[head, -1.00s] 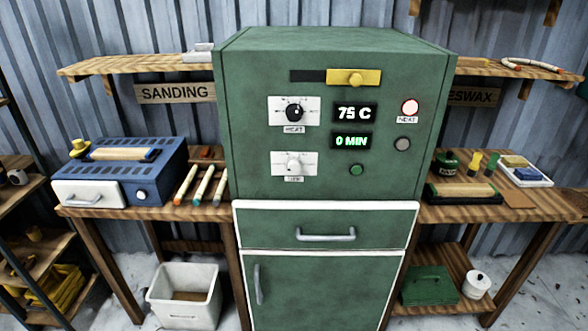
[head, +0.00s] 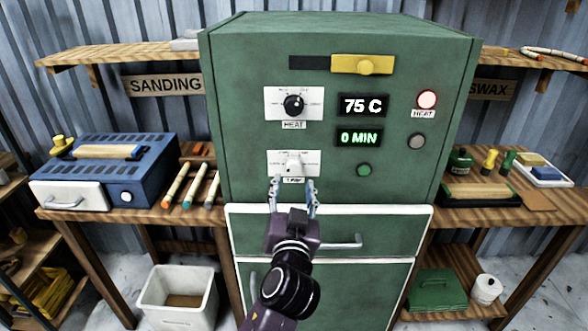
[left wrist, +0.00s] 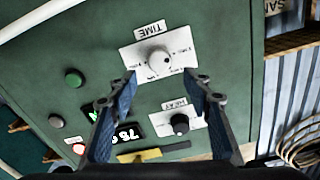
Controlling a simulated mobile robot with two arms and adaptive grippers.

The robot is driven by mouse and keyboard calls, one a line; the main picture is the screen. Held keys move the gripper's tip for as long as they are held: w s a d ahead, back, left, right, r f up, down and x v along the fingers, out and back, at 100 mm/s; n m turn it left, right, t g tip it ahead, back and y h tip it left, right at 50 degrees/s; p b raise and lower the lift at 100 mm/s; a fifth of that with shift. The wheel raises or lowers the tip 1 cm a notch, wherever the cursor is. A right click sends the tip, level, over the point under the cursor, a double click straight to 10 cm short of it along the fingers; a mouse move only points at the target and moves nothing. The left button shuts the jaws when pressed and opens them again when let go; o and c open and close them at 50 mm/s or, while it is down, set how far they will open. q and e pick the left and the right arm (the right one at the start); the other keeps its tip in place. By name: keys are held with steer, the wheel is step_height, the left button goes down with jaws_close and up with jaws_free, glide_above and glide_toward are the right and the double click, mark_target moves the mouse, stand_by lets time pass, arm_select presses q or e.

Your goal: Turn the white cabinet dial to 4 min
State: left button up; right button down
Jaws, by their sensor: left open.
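The white dial (head: 293,165) sits on its white plate on the front of the green cabinet (head: 250,60), below the black heat dial (head: 293,105). In the left wrist view the white dial (left wrist: 159,61) shows under a TIME label, between and beyond my fingertips. My left gripper (head: 294,190) is open and empty, just below the white dial in the head view; the wrist view shows its fingers (left wrist: 166,88) apart. The time display (head: 358,138) reads 0 MIN and the temperature display (head: 362,105) reads 75 C. My right gripper is not in view.
A green button (head: 364,170), a grey button (head: 416,141) and a lit heat lamp (head: 427,99) are on the panel. A yellow slider (head: 367,66) is above. The drawer handle (head: 345,242) juts out behind my arm.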

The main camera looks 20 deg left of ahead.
mark_target(294, 169)
arm_select(q)
steer(key=p+x, duration=0.2)
steer(key=x, duration=0.5)
steer(key=shift+w, duration=0.2)
steer(key=shift+f, duration=0.1)
steer(key=shift+c, duration=0.4)
steer(key=c, duration=1)
